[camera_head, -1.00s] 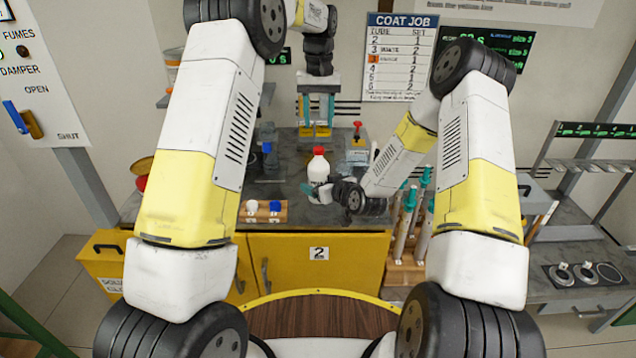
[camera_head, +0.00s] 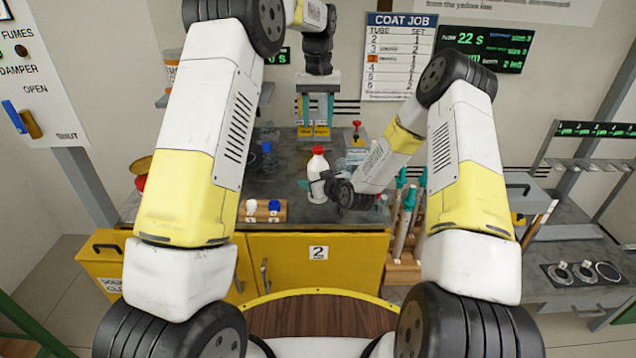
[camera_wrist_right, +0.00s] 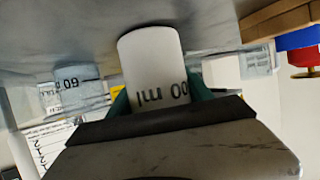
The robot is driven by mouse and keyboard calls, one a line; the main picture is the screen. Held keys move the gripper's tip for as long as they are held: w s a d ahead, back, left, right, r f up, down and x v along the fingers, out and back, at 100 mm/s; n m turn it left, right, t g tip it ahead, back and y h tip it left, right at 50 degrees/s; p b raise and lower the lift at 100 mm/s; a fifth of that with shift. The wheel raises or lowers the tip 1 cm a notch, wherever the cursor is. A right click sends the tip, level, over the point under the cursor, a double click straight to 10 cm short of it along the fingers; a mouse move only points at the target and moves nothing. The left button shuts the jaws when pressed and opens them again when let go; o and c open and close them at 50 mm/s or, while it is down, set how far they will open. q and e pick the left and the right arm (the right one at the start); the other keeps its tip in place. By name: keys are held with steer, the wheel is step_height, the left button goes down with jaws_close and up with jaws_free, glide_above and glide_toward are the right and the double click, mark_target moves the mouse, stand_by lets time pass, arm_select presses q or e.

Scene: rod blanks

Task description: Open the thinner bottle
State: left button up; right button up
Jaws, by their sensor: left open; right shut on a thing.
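A white bottle with a red cap (camera_head: 318,163) stands upright at the front middle of the grey bench. I cannot read its name. My right gripper (camera_head: 319,186) comes in from the right and is shut on the bottle's lower body. In the right wrist view, the white bottle (camera_wrist_right: 152,62) sits between the teal fingers, with "ml" print showing; its cap is not visible there. My left gripper (camera_head: 317,115) hangs pointing down behind and above the bottle, open and empty, well apart from the red cap.
A wooden block (camera_head: 251,217) with a blue and a white cap stands left of the bottle. A blue-topped bottle (camera_head: 267,160) is behind it. A rack of teal-handled tubes (camera_head: 403,272) is at the right. A red-knobbed device (camera_head: 357,128) stands behind.

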mark_target(318, 148)
jaws_close()
arm_select(q)
steer(key=m, duration=0.7)
steer(key=shift+f, duration=0.1)
steer(key=m, duration=0.5)
steer(key=shift+s, duration=0.1)
steer(key=m, duration=0.4)
steer(key=shift+f+m, duration=0.1)
steer(key=shift+m, duration=0.2)
steer(key=m, duration=0.8)
steer(key=shift+m, duration=0.4)
steer(key=m, duration=1)
steer(key=shift+r, duration=0.2)
steer(key=shift+f+m, duration=0.3)
steer(key=shift+f, duration=0.05)
step_height(318, 148, down, 7)
steer(key=shift+f, duration=0.15)
